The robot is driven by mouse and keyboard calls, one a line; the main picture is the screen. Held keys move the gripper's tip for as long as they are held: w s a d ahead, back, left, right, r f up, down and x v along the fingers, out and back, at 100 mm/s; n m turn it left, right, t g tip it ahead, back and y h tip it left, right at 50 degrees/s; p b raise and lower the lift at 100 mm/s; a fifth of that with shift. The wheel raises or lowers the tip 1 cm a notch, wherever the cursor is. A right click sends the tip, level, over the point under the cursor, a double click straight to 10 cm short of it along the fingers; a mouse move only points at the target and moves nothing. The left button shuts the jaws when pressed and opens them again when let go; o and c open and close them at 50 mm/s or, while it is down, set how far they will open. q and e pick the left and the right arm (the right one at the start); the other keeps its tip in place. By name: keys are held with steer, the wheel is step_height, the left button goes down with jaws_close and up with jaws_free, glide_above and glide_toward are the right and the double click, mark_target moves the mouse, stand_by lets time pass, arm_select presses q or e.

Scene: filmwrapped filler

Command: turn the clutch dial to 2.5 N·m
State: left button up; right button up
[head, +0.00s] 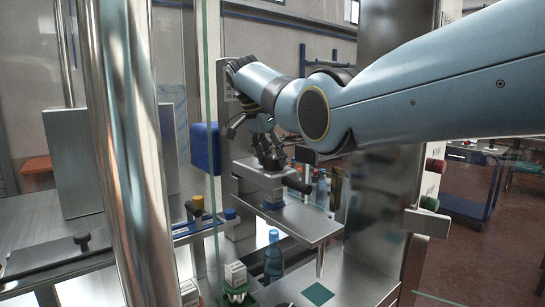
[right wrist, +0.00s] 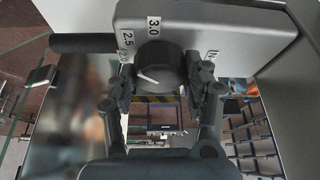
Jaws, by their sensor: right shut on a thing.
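The clutch dial (right wrist: 158,68) is a dark round knob with a white pointer line, on a grey housing (right wrist: 225,28) in the right wrist view. White labels beside it read 2.0 (right wrist: 124,57), 2.5 (right wrist: 127,39) and 3.0 (right wrist: 153,27). The pointer lies to the left, nearest the 2.0 label and below 2.5. My right gripper (right wrist: 165,85) is shut on the dial, one finger on each side. In the head view, my right gripper (head: 267,150) points down at the grey housing (head: 262,175); the dial is hidden there. My left gripper is not in view.
A blue bottle (head: 273,256) and a white carton (head: 235,274) in a green holder stand below the housing. A steel shelf (head: 300,224) is under it. A shiny steel column (head: 127,150) and a clear panel edge stand to the left.

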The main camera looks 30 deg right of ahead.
steer(key=o, duration=1.2)
steer(key=shift+r, duration=0.2)
steer(key=v, duration=1.1)
steer(key=shift+a+r, duration=0.1)
steer(key=shift+r, duration=0.2)
steer(key=shift+f, duration=0.1)
